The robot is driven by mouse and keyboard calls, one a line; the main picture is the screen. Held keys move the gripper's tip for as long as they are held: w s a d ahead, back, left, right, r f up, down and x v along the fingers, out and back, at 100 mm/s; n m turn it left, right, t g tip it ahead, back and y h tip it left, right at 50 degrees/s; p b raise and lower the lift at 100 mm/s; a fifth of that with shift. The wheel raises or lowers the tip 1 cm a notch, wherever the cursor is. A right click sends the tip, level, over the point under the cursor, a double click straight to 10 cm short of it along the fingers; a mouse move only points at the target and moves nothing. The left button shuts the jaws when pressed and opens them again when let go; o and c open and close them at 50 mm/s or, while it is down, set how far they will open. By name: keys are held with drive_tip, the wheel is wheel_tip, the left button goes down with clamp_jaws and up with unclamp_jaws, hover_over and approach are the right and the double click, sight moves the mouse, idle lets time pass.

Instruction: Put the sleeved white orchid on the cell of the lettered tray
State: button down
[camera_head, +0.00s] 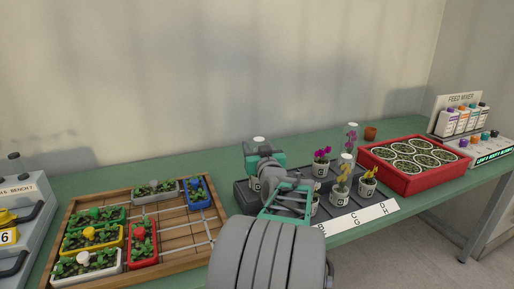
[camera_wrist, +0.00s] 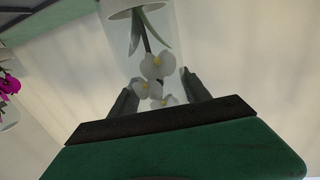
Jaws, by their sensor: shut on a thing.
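The sleeved white orchid (camera_wrist: 158,65) is in a clear sleeve between my gripper's fingers (camera_wrist: 158,88) in the wrist view, with its white blooms closest to the palm. In the head view my gripper (camera_head: 264,160) is over the left part of the dark lettered tray (camera_head: 240,197), shut on the sleeve. A pale sleeve top (camera_head: 259,140) shows above it, and a small white pot (camera_head: 255,184) shows below. I cannot tell whether this pot touches the tray. The tray's white front strip (camera_head: 362,216) carries letters, partly hidden by my arm.
Potted magenta (camera_head: 321,156) and yellow (camera_head: 368,178) orchids and other sleeved ones (camera_head: 342,175) stand on the tray. A red crate of round pots (camera_head: 424,184) is to the right. A wooden planter tray (camera_head: 178,240) is at left. My arm hides the tray's front left.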

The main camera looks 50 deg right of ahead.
drive_tip(key=shift+f, duration=0.2)
drive_tip(key=c, duration=0.5)
unclamp_jaws()
drive_tip(key=shift+r, duration=0.1)
drive_tip(key=shift+r+p, duration=0.25)
drive_tip(key=shift+p, duration=0.05)
drive_tip(key=b+v, duration=0.1)
drive_tip(key=v, duration=1.1)
drive_tip(key=shift+f, duration=0.15)
